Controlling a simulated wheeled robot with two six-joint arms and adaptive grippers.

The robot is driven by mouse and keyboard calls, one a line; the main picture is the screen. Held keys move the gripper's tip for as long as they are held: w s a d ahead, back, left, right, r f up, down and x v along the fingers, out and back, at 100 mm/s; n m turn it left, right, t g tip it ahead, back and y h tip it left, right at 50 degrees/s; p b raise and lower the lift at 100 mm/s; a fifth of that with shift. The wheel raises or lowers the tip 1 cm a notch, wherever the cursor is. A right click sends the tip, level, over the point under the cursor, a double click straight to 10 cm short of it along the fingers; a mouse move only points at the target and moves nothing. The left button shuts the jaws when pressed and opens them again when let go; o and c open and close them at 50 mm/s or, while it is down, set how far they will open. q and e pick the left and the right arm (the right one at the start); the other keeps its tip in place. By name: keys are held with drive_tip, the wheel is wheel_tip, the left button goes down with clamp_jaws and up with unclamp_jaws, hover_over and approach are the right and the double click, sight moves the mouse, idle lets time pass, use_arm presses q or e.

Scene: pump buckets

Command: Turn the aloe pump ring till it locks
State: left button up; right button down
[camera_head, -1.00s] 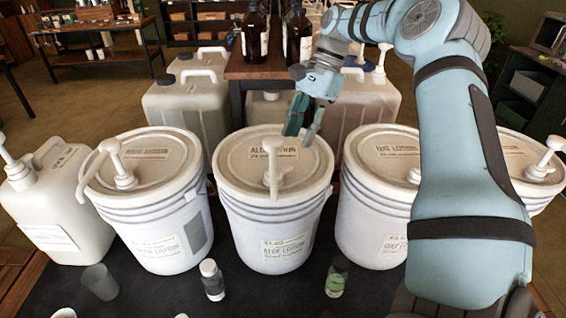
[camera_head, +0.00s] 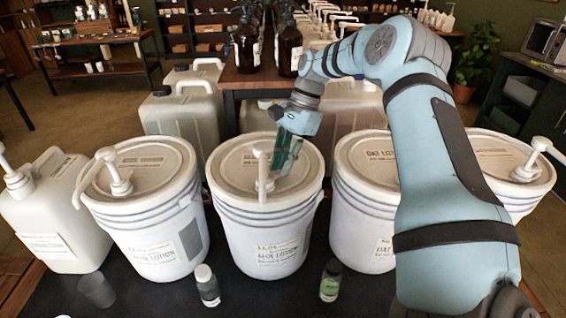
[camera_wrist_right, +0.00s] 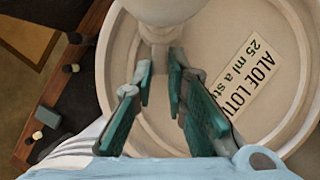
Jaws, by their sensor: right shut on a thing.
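The aloe lotion bucket (camera_head: 262,222) is the white bucket in the middle of the head view, with its lid on. Its white pump (camera_head: 262,163) stands upright near the front of the lid. My right gripper (camera_head: 279,170) is down at the lid, just right of the pump. The ring itself is mostly hidden by the fingers and pump head. My left gripper is not in view.
Another pump bucket (camera_head: 150,235) stands close on the left and the oat lotion bucket (camera_head: 357,225) close on the right. Small bottles (camera_head: 207,286) and (camera_head: 331,281) another bottle stand in front on the dark mat. Large jugs (camera_head: 182,118) stand behind.

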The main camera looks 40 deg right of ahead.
drive_tip(key=shift+f, duration=0.15)
drive_tip(key=m+b, duration=0.1)
drive_tip(key=s+m+b, duration=0.1)
drive_tip(key=b, duration=0.1)
drive_tip(key=shift+a+f+t, duration=0.15)
drive_tip(key=shift+t, duration=0.25)
drive_tip(key=m+b, duration=0.1)
drive_tip(key=s+m+t+b, duration=0.1)
drive_tip(key=m, duration=0.1)
drive_tip(key=shift+s+a+b, duration=0.1)
drive_tip(key=shift+a+b, duration=0.15)
drive_tip(key=shift+b, duration=0.05)
use_arm(q)
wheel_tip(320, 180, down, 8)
drive_tip(key=b, duration=0.1)
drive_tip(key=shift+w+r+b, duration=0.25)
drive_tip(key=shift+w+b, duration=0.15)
use_arm(e)
drive_tip(key=shift+s+a+m+t+h, duration=0.15)
drive_tip(key=shift+s+m+h, duration=0.1)
drive_tip(key=shift+m, duration=0.35)
drive_tip(key=shift+s+a+m+t+h, duration=0.15)
drive_tip(key=shift+s+m+h, duration=0.1)
drive_tip(key=shift+m, duration=0.35)
drive_tip(key=shift+r, duration=0.2)
drive_tip(key=c, duration=1.6)
unclamp_jaws()
drive_tip(key=shift+w, duration=0.15)
